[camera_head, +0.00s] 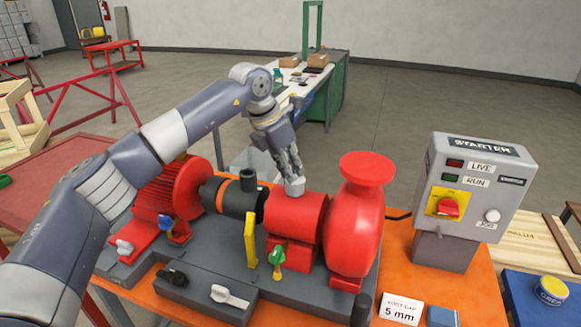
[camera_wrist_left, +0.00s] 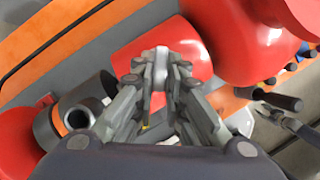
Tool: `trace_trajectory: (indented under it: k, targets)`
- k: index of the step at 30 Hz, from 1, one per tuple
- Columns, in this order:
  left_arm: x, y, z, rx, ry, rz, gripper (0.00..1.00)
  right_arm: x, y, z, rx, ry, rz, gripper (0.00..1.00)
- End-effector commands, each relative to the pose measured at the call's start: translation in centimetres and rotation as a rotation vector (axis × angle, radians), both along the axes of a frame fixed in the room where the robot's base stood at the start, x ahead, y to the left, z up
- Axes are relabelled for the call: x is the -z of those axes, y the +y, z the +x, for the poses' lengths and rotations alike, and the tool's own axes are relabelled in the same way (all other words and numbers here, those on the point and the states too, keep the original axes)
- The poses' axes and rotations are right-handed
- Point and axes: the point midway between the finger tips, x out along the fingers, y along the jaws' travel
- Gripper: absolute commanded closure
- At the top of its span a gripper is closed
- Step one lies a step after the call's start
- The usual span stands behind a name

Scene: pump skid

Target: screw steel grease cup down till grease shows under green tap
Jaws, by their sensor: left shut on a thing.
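The steel grease cup (camera_head: 295,188) is a small grey cylinder on top of the red bearing housing (camera_head: 290,220) in the head view. My left gripper (camera_head: 292,176) comes down on it from above and is shut on it. In the left wrist view the fingers (camera_wrist_left: 160,75) close around the grey cup (camera_wrist_left: 161,58) over the red housing, and they hide part of it. The green tap (camera_head: 277,257) is on the front of the housing, below the cup. My right gripper is not in view.
The red pump casing (camera_head: 352,240) stands close right of the cup. A dark coupling (camera_head: 235,200) and red motor (camera_head: 170,195) are to the left. A blue tap (camera_head: 166,223) and yellow bracket (camera_head: 251,240) are in front. The starter box (camera_head: 470,185) stands at right.

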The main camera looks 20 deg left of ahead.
Motion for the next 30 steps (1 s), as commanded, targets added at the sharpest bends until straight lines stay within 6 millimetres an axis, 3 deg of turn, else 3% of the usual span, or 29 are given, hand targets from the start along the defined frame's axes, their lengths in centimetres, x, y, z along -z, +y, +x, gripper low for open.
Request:
trace_trajectory:
  k: [4, 5, 7, 20, 30]
  targets:
    - [-0.1, 0.0, 0.0, -0.002, -0.002, 0.001, 1.0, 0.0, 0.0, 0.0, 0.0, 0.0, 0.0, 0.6]
    - [-0.1, 0.0, 0.0, -0.002, -0.002, 0.001, 0.82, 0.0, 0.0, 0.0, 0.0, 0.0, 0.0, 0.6]
    - [-0.1, 0.0, 0.0, -0.001, -0.001, 0.0, 0.68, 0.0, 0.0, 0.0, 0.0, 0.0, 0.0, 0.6]
    - [-0.7, 0.2, -0.2, -0.002, -0.002, 0.0, 0.68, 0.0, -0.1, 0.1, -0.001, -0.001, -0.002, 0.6]
    - [-6.9, 1.7, -2.1, -0.003, -0.004, -0.001, 0.68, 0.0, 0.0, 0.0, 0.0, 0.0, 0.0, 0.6]
